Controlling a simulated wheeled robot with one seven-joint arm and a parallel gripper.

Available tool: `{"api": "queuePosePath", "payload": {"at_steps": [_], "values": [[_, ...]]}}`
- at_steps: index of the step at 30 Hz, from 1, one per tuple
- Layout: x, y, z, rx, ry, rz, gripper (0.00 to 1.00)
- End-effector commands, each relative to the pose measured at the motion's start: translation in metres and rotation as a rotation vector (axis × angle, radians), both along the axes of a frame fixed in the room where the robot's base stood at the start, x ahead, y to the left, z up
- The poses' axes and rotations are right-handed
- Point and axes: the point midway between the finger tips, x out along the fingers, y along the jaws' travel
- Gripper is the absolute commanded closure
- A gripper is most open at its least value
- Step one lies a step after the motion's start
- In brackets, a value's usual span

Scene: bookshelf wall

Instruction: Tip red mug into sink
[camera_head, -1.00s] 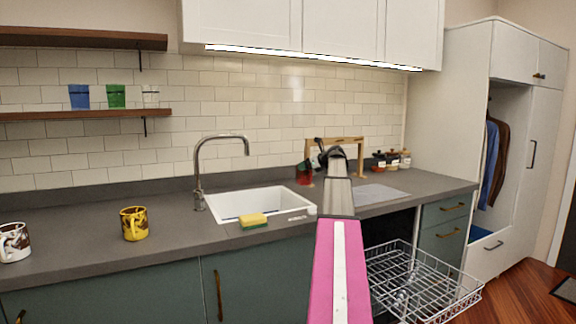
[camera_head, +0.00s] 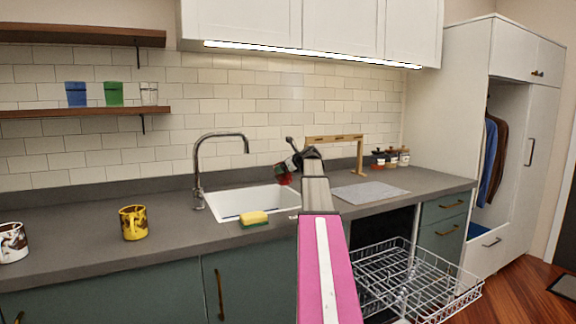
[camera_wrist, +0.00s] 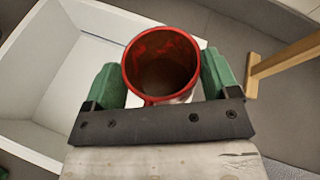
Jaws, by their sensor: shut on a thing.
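The red mug (camera_wrist: 160,62) is between the green fingers of my gripper (camera_wrist: 160,85) in the wrist view, with its open mouth facing the camera. Its inside looks brownish; I cannot tell what it holds. In the head view the red mug (camera_head: 283,175) is small, tilted and partly hidden by my gripper (camera_head: 290,168). It is in the air by the right end of the white sink (camera_head: 235,203). The sink also shows at the left of the wrist view (camera_wrist: 28,88).
A faucet (camera_head: 198,170) stands behind the sink's left end. A yellow-green sponge (camera_head: 254,218) lies at its front edge. A yellow mug (camera_head: 134,222) and a patterned mug (camera_head: 12,242) stand at left. A wooden rack (camera_head: 359,155) and grey mat (camera_head: 368,192) are at right. An open dishwasher rack (camera_head: 415,285) sticks out below.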

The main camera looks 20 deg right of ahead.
Motion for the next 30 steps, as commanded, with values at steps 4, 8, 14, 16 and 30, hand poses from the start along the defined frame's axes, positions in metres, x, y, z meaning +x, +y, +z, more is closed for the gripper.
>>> {"api": "queuePosePath", "payload": {"at_steps": [4,8,14,16,30], "values": [[-0.007,0.013,-0.003,-0.075,-0.036,0.001,0.74],[-0.012,0.022,-0.005,-0.14,-0.068,-0.001,0.74],[-0.016,0.032,-0.02,-0.233,-0.11,0.0,0.74],[-0.017,0.035,-0.024,-0.265,-0.126,0.0,0.74],[-0.023,0.049,-0.045,-0.427,-0.204,-0.001,0.74]]}}
